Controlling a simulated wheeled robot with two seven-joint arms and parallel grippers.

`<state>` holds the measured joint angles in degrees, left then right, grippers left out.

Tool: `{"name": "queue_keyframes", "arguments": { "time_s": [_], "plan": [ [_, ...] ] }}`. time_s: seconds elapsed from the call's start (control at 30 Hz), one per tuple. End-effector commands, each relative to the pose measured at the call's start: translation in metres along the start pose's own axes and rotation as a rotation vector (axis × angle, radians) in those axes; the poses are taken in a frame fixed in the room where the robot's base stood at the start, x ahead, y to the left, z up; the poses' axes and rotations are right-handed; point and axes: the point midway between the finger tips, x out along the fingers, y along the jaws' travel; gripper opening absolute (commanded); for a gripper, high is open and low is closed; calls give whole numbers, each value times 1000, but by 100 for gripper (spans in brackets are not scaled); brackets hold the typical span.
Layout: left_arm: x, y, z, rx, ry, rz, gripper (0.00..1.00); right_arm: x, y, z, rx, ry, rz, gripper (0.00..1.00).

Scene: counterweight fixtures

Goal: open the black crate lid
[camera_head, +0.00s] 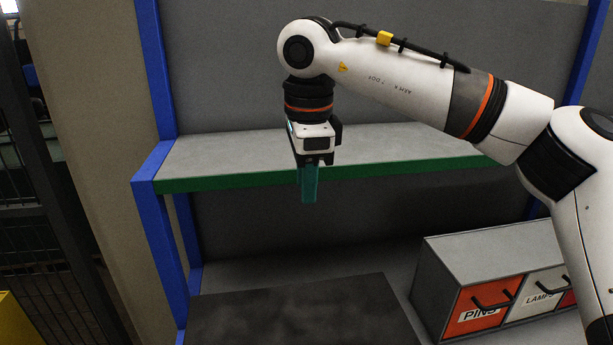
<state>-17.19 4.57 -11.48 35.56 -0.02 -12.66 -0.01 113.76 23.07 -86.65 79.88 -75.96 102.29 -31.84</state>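The black crate lid (295,312) is a flat, dark, mottled panel at the bottom of the head view, left of the grey drawer unit. Its near edge is cut off by the frame, and no gap under it shows. My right gripper (309,196) hangs fingers down at the green-edged shelf, above the lid in the picture and apart from it. Its teal fingers overlap from this side, so their opening cannot be told. Nothing shows held in them. My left gripper is not in view.
A grey shelf with a green front edge (400,168) spans blue posts behind my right gripper. A grey drawer unit (440,285) with orange and white fronts and black handles, labelled PINS and LAMPS, stands right of the lid. The space above the lid looks clear.

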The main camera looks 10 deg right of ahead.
Motion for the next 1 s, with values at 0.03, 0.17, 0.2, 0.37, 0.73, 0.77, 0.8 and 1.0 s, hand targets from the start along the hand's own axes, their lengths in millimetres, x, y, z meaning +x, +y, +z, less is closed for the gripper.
{"name": "queue_keyframes", "arguments": {
  "time_s": [0.03,0.17,0.2,0.37,0.73,0.77,0.8,1.0],
  "plan": [
    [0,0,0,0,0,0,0,0,0,0,0,0,0,33],
    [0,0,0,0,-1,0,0,0,0,0,0,0,-1,16],
    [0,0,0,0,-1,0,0,0,0,0,0,0,-1,10],
    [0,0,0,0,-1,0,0,0,0,0,0,-1,-1,0],
    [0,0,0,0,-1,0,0,0,0,0,0,-1,-1,0],
    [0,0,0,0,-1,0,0,0,0,0,0,-1,-1,0],
    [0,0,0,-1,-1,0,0,0,0,0,0,-1,-1,0],
    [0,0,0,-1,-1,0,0,0,0,0,0,-1,-1,0]
  ]
}}
